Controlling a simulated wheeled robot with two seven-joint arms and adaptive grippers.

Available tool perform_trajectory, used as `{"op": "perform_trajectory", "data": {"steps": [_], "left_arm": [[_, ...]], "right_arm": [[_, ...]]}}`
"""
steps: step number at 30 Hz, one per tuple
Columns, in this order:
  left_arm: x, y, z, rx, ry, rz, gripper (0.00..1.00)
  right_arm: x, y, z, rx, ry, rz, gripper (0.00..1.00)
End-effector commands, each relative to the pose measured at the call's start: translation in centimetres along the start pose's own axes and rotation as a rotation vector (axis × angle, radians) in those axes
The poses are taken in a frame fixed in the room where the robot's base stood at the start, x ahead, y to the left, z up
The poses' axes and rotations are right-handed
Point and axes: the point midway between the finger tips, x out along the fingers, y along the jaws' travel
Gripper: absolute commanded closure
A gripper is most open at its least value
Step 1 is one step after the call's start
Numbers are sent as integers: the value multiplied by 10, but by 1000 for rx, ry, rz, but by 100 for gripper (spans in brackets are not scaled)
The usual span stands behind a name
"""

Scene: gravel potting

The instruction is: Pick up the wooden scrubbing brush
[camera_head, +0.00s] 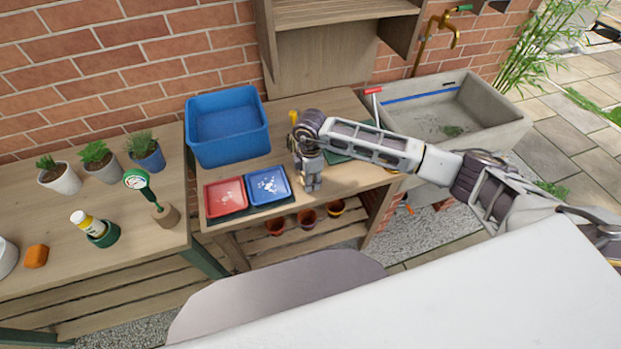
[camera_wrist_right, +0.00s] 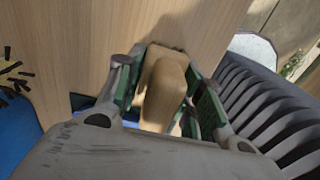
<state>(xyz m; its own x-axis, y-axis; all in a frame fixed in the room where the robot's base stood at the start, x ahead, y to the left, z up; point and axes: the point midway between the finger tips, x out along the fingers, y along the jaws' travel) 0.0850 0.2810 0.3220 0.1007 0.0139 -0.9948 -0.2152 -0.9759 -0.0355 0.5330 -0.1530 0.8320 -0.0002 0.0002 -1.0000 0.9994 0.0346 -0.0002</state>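The wooden scrubbing brush (camera_wrist_right: 165,88) shows in the right wrist view as a light brown wooden body between the two fingers of my right gripper (camera_wrist_right: 168,75). Green finger pads lie close along both its sides; I cannot tell whether they press on it. Its bristles are not visible. In the head view my right gripper (camera_head: 312,180) points down at the front of the middle wooden table (camera_head: 342,180), just right of the blue tray, and hides the brush. My left gripper is not in view.
A red tray (camera_head: 225,196) and a blue tray (camera_head: 268,186) lie left of my right gripper. A blue bin (camera_head: 227,128) stands behind them. A stone sink (camera_head: 455,112) is at the right.

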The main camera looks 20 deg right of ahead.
Motion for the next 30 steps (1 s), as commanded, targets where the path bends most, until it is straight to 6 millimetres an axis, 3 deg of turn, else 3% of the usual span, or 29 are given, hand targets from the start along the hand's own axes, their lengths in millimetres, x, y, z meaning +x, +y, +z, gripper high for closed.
{"op": "perform_trajectory", "data": {"steps": [1, 6, 19, 30], "left_arm": [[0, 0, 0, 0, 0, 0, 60], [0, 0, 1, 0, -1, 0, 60], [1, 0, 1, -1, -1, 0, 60], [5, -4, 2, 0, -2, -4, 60]], "right_arm": [[0, 0, 0, 0, 0, 0, 74], [0, 0, 0, 0, 0, 1, 94], [-11, 1, 0, 0, -1, 2, 94], [-61, 1, 0, 0, 1, 3, 94]]}}
